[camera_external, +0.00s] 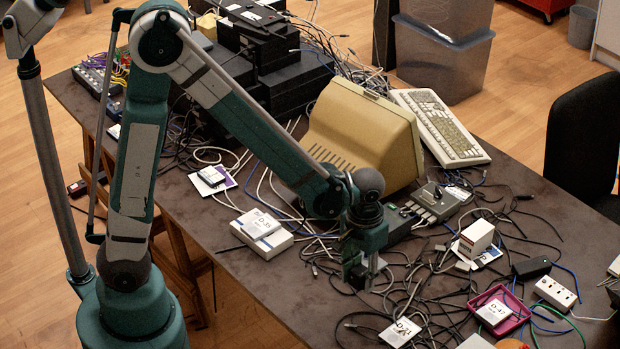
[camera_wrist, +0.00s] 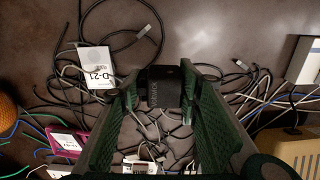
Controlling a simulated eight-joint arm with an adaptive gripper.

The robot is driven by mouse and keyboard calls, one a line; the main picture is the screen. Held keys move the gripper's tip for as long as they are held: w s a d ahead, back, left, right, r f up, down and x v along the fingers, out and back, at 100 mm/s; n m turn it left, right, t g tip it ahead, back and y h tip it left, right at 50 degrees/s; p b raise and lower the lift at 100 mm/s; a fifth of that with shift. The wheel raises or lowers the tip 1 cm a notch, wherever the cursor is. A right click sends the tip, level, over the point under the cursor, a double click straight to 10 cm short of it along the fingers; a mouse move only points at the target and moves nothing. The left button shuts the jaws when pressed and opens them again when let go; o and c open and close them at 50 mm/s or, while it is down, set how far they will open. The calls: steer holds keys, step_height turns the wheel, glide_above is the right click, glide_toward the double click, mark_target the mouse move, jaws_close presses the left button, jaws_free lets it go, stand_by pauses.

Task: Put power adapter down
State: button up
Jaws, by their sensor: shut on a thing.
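The power adapter (camera_wrist: 165,88) is a small black block with faint pale lettering. In the wrist view it sits between the two green-padded fingers of my gripper (camera_wrist: 160,90), which is shut on it. In the external view my gripper (camera_external: 362,272) points down over the front middle of the dark table (camera_external: 262,290), above tangled cables. The adapter is hard to make out there against the dark fingers. I cannot tell how far it is above the table or whether it touches a cable.
A white D-21 card (camera_external: 400,332) lies on cables near the front edge. A pink tray (camera_external: 499,310) and another black block (camera_external: 531,267) lie to the right. A white D-35 box (camera_external: 262,232) is left of my gripper. Bare tabletop shows at front left.

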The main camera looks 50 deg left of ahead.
steer(key=b, duration=0.2)
glide_above(360, 315)
steer(key=shift+f, duration=3.15)
steer(key=shift+f, duration=1.85)
steer(key=shift+f+b, duration=0.2)
steer(key=shift+b, duration=0.2)
steer(key=o, duration=1)
steer(key=shift+c, duration=0.2)
steer(key=shift+r, duration=0.15)
steer(key=shift+s+r+p, duration=0.1)
steer(key=shift+r+p, duration=1.4)
steer(key=shift+r, duration=4.55)
